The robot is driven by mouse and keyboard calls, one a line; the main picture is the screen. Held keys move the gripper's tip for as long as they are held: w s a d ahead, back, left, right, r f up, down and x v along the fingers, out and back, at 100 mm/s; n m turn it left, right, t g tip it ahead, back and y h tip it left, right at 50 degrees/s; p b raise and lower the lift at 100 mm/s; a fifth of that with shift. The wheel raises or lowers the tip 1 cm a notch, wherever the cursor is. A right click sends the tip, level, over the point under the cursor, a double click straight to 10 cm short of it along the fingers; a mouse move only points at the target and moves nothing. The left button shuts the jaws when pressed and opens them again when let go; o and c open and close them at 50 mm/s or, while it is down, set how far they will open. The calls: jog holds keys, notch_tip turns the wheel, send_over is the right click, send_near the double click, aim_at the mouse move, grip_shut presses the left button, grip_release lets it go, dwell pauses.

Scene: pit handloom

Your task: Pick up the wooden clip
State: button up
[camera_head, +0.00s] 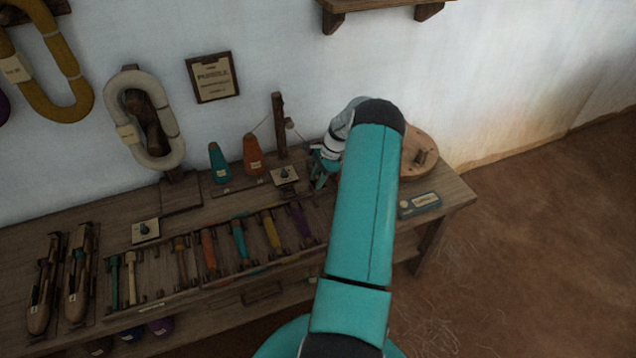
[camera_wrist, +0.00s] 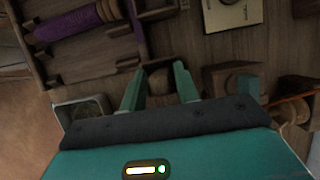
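In the wrist view a small brown wooden piece (camera_wrist: 160,82), which looks like the wooden clip, lies on the bench between my fingers. Its lower part is hidden behind my gripper's body. My gripper (camera_wrist: 158,76) is open, with one teal finger on each side of the piece. I cannot tell whether either finger touches it. In the head view my gripper (camera_head: 319,172) is low over the bench, right of the bobbin rack, and my arm covers part of that area. The clip cannot be made out there.
The bobbin rack (camera_wrist: 97,72) with a purple bobbin (camera_wrist: 78,20) is close on the left in the wrist view. A wooden block (camera_wrist: 222,75) stands close on the right.

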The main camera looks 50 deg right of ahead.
grip_shut()
jog(key=shift+r, duration=0.1)
